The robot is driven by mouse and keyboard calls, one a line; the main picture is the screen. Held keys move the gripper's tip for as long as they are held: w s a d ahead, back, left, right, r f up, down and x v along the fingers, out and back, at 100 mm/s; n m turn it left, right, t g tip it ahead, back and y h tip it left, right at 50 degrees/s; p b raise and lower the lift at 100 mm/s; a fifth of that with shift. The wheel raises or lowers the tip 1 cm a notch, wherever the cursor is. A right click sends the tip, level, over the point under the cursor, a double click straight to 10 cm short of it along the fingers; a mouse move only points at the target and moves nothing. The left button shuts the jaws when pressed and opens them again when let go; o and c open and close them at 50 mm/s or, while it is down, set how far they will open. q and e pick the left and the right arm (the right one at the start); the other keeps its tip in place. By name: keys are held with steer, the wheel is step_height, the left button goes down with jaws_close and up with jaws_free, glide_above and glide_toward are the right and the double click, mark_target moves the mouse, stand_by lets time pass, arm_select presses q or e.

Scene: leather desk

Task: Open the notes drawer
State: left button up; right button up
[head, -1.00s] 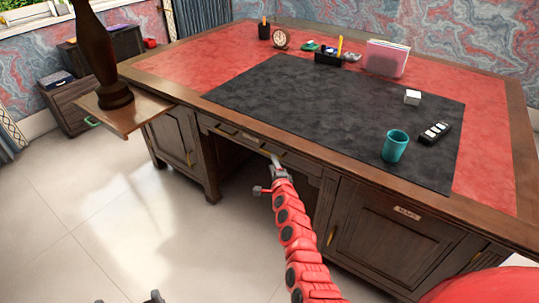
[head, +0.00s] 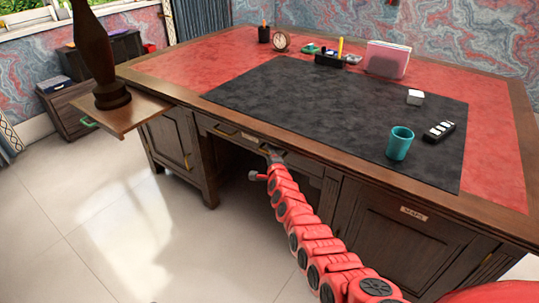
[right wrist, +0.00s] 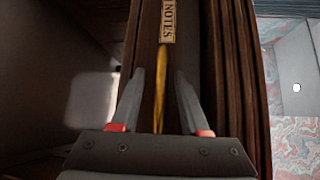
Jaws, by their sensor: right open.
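The notes drawer (head: 245,138) is in the front of the wooden desk, under the top's edge, and looks shut in the head view. Its "NOTES" label (right wrist: 168,20) shows in the right wrist view, with a long brass handle (right wrist: 161,85) beside it. My right gripper (head: 272,151) is at the drawer front. In the right wrist view its fingers (right wrist: 160,76) are open, one on each side of the handle, with gaps visible. Contact with the drawer front cannot be told. My left gripper is not in view.
A pull-out board (head: 128,120) with a dark statue base (head: 112,95) juts out at the left. A teal cup (head: 400,143) stands on the black desk mat (head: 330,110). Another labelled cupboard (head: 405,235) is at the right. The floor in front is clear.

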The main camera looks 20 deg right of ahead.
jaws_close()
stand_by(1.4)
